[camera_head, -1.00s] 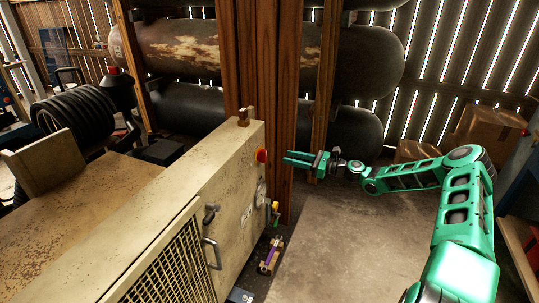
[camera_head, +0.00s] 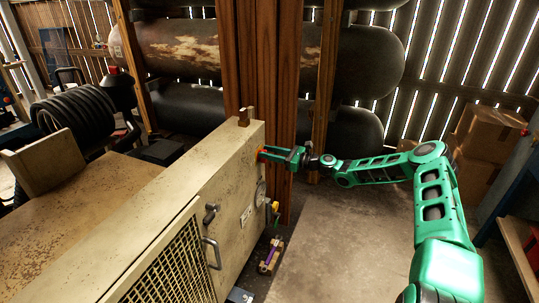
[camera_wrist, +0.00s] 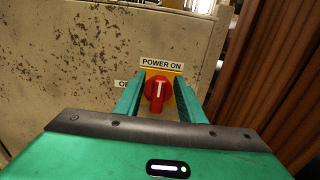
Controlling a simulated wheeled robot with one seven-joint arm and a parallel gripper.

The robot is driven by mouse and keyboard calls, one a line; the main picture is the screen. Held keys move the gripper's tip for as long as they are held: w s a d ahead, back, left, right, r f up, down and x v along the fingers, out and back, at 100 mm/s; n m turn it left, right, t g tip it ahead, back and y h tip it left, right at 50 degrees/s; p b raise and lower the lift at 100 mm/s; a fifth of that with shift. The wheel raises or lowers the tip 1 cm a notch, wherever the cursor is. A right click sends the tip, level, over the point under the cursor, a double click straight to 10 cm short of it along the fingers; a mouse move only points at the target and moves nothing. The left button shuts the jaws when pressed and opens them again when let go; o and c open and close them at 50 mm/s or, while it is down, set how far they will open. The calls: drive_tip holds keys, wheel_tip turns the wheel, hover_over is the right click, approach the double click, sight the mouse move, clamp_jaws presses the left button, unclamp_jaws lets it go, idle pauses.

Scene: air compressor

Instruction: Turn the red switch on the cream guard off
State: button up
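The red switch (camera_wrist: 157,92) is a rotary knob on a yellow plate on the cream guard (camera_wrist: 80,50). In the wrist view its white mark stands upright, below a "POWER ON" label (camera_wrist: 162,64); a label at the left, partly hidden, begins with "O". My gripper (camera_wrist: 158,95) is open, with one green finger on each side of the knob; whether they touch it I cannot tell. In the head view my gripper (camera_head: 272,152) is at the right face of the cream guard (camera_head: 170,210) and hides most of the switch.
Below the switch, the guard carries a round gauge-like part (camera_head: 260,194) and a handle (camera_head: 211,253). Wooden posts (camera_head: 262,70) and dark tanks (camera_head: 345,115) stand behind. Cardboard boxes (camera_head: 487,132) are at the right. The floor (camera_head: 340,240) right of the guard is mostly clear.

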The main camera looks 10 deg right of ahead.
drive_tip(key=shift+c, duration=0.2)
clamp_jaws()
drive_tip(key=n, duration=0.3)
drive_tip(key=s+a+n, duration=0.1)
drive_tip(key=n, duration=0.1)
drive_tip(key=shift+f, duration=0.15)
drive_tip(key=n, duration=0.3)
drive_tip(key=shift+s+a+f, duration=0.15)
drive_tip(key=shift+s+f, duration=0.05)
drive_tip(key=shift+s, duration=0.05)
drive_tip(key=n, duration=0.3)
drive_tip(key=f+n, duration=0.1)
drive_tip(key=n, duration=0.1)
drive_tip(key=shift+s+a+n, duration=0.3)
drive_tip(key=shift+s, duration=0.05)
drive_tip(key=shift+s+a+f+n, duration=0.1)
drive_tip(key=shift+f+n, duration=0.25)
drive_tip(key=shift+n, duration=0.75)
drive_tip(key=shift+s+f+n, duration=0.1)
drive_tip(key=shift+f+n, duration=0.2)
drive_tip(key=shift+n, duration=0.8)
drive_tip(key=shift+f, duration=0.1)
